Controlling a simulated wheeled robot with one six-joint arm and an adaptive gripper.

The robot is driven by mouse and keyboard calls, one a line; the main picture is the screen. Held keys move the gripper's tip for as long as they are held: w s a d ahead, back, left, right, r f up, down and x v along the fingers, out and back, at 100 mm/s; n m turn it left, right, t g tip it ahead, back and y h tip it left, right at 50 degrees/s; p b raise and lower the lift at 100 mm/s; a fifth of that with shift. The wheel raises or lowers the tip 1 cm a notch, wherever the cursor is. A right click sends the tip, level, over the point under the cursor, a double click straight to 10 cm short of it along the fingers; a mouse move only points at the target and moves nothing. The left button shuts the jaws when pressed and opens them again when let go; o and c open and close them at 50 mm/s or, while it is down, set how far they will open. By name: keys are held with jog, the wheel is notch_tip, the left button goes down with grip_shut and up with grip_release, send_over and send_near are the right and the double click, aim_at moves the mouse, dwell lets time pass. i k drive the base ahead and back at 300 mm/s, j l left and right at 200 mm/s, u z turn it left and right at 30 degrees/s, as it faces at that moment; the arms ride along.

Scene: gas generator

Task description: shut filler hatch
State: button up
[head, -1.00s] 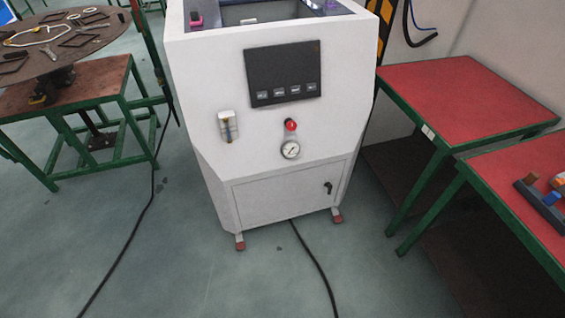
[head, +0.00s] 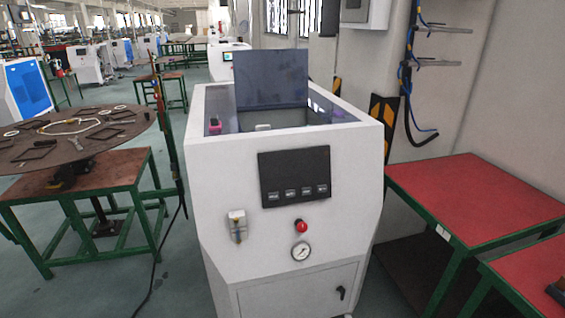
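The filler hatch (head: 271,80) is a dark blue-grey panel standing upright, open, on top of the white generator cabinet (head: 225,175). The opening in front of it shows partly, with the cabinet's front top edge hiding its lower part. A small pink item (head: 214,126) sits at the left of the top. The cabinet front carries a black control panel (head: 294,176), a red knob (head: 302,226) and a round gauge (head: 301,251). My gripper is not in view.
Red-topped tables (head: 480,198) with green frames stand close on the right. A wall with hanging cables (head: 408,100) is behind right.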

aim_at(264, 79)
jog(key=i+j+z, duration=0.1)
jog(key=i+j, duration=0.15)
jog(key=j, duration=0.3)
jog(key=i+j+z, duration=0.15)
jog(key=j, duration=0.45)
jog(key=i+j+z, duration=0.1)
jog(key=i+j, duration=0.2)
jog(key=j, duration=0.3)
jog(key=i+j+z, duration=0.1)
jog(key=j, duration=0.5)
jog(key=i+j+z, duration=0.15)
jog(key=j, duration=0.5)
jog(key=i+j+z, duration=0.1)
jog(key=j, duration=0.55)
jog(key=i+j+z, duration=0.1)
jog(key=j, duration=0.55)
jog(key=i+j+z, duration=0.15)
jog(key=j, duration=0.5)
jog(key=k+j+u, duration=0.1)
jog(key=k+j, duration=0.2)
jog(key=j, duration=0.1)
